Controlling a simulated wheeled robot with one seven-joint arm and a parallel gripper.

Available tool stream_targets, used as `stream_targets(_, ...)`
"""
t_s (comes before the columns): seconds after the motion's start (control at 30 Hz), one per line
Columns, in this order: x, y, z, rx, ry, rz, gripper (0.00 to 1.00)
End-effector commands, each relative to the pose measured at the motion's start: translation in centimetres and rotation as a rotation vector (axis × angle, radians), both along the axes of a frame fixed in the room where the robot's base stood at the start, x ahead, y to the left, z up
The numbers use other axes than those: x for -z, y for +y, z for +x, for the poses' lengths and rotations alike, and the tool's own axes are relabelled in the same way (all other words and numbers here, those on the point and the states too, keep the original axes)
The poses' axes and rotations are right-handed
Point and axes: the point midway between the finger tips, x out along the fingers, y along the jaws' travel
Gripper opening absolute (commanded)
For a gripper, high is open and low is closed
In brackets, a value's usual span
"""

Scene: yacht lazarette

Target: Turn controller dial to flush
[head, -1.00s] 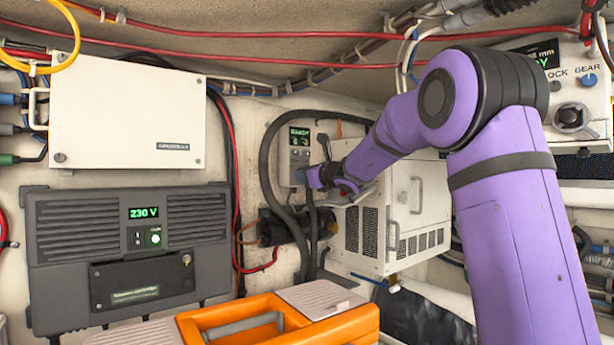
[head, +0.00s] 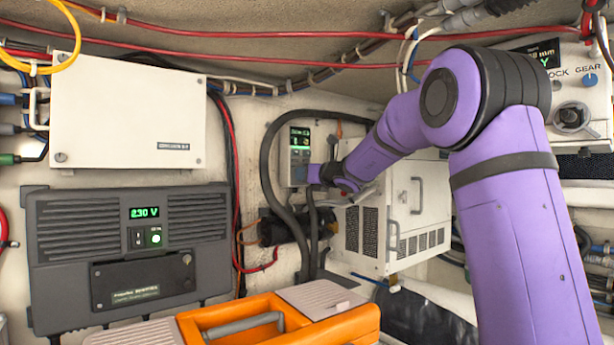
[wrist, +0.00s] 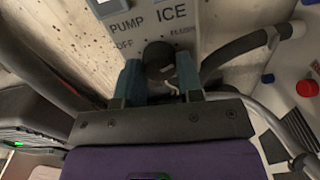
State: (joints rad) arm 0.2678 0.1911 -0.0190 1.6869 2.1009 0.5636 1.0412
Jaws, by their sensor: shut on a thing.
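The controller (head: 300,142) is a narrow pale box on the back wall, with a lit green display too small to read. In the wrist view its face (wrist: 207,30) carries the words PUMP and ICE, with OFF left of the dial and a blurred label, apparently FLUSH, to the right. The dark round dial (wrist: 159,58) sits between the two blue fingers of my gripper (wrist: 160,78). My gripper is shut on the dial. In the head view my gripper (head: 313,174) is at the controller's lower right. The dial is hidden there, and its pointer direction is unclear.
A white vented cabinet (head: 415,195) stands right of the controller, close to my arm. Black hoses (head: 266,165) curve left of and below it. A dark 230 V unit (head: 60,235) hangs on the left wall. An orange case (head: 345,326) lies in front.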

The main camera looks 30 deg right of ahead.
Motion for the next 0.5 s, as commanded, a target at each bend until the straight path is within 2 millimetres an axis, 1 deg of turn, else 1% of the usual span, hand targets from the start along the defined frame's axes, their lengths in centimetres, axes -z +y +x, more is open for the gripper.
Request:
stream_targets(0.03,0.30,-0.05,0.02,0.001,0.005,0.001,0.10)
stream_targets(0.17,0.30,-0.04,0.02,0.001,0.005,0.000,0.10)
stream_targets(0.2,0.29,-0.04,0.02,0.001,0.005,0.000,0.43)
stream_targets(0.27,0.25,-0.04,0.02,0.001,0.004,0.000,0.57)
stream_targets(0.3,0.22,-0.03,0.02,0.001,0.004,-0.001,0.60)
stream_targets(0.5,0.11,-0.02,0.00,0.000,0.002,0.000,0.60)
